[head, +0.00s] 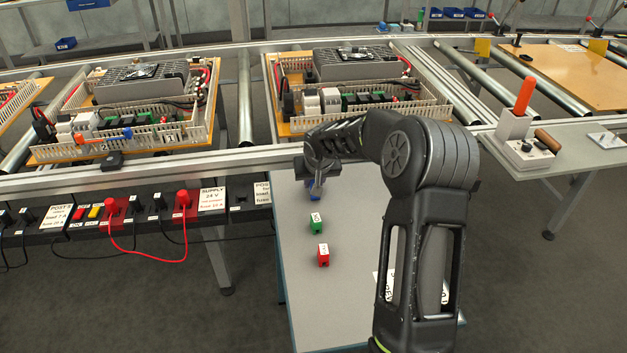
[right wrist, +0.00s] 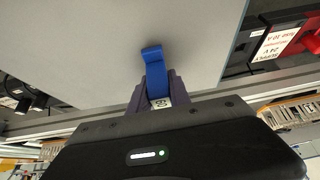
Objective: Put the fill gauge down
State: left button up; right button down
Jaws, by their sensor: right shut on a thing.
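My right gripper (head: 316,188) is shut on the blue fill gauge (right wrist: 155,72), above the far end of the grey table (head: 345,300). In the right wrist view the gauge is a blue piece with a bent tip and a white label, between the two dark fingers (right wrist: 158,95). In the head view only a small blue part (head: 312,182) shows by the fingers. I cannot tell whether it touches the table. My left gripper is not in view.
A green block (head: 316,224) and a red block (head: 323,256), both labelled, stand on the table in front of the gripper. Behind is a conveyor rail (head: 245,158) with wired panels. A socket strip (head: 140,208) lies left. The table's left front is clear.

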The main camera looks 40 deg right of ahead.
jog(key=c, duration=1.2)
grip_release()
jog(key=shift+r, duration=0.15)
jog(key=v, duration=1.1)
jog(key=shift+s+r, duration=0.2)
jog(key=shift+r, duration=0.15)
jog(key=shift+a, duration=0.1)
